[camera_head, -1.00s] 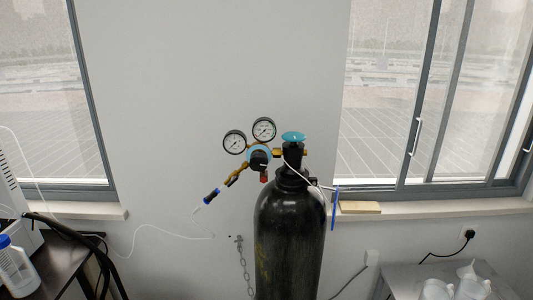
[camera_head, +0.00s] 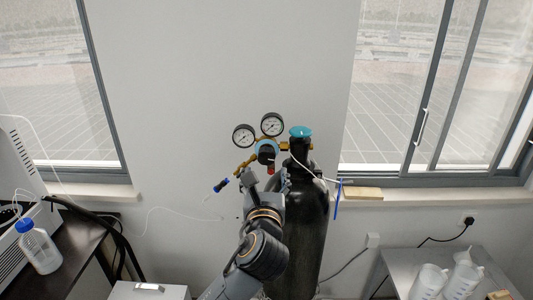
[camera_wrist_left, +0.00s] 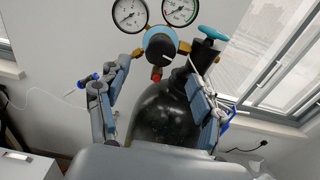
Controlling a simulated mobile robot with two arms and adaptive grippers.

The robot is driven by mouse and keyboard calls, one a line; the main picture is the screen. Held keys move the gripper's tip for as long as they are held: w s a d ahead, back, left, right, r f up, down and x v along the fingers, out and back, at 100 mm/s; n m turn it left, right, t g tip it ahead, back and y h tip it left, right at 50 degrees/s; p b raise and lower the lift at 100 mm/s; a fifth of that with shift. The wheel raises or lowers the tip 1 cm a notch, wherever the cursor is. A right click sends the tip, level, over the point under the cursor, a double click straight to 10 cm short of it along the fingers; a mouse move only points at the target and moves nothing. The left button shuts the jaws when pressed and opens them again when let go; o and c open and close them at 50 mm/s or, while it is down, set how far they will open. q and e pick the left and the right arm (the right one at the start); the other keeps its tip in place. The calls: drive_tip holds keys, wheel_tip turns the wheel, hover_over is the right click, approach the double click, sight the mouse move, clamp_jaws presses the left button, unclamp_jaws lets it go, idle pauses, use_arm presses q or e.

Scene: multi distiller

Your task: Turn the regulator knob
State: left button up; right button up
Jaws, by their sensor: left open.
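The regulator knob (camera_wrist_left: 158,47) is black, on a blue-rimmed regulator body with two round gauges (camera_wrist_left: 130,13) above it. In the head view the knob (camera_head: 267,152) shows just above my left gripper (camera_head: 264,182). The regulator is fixed to a black gas cylinder (camera_head: 309,225) with a teal valve handwheel (camera_head: 301,132). In the left wrist view my left gripper (camera_wrist_left: 158,95) is open, its two fingers wide apart. The knob lies beyond and between the fingertips, apart from them. A red fitting (camera_wrist_left: 156,74) hangs under the knob. My right gripper is not in view.
A blue-tipped hose connector (camera_head: 221,185) sticks out left of the regulator. A dark table with a blue-capped bottle (camera_head: 39,248) stands at left. A metal table with white jugs (camera_head: 429,281) stands at right. The wall behind has windows on both sides.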

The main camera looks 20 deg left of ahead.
sight(267, 159)
use_arm(q)
drive_tip(key=p+x, duration=0.2)
drive_tip(key=x, duration=0.5)
drive_tip(key=shift+w+a, duration=0.1)
drive_tip(key=shift+w, duration=0.3)
drive_tip(key=shift+w+a+f, duration=0.1)
drive_tip(key=shift+w+a, duration=0.05)
drive_tip(key=shift+w, duration=0.35)
drive_tip(key=c, duration=1.2)
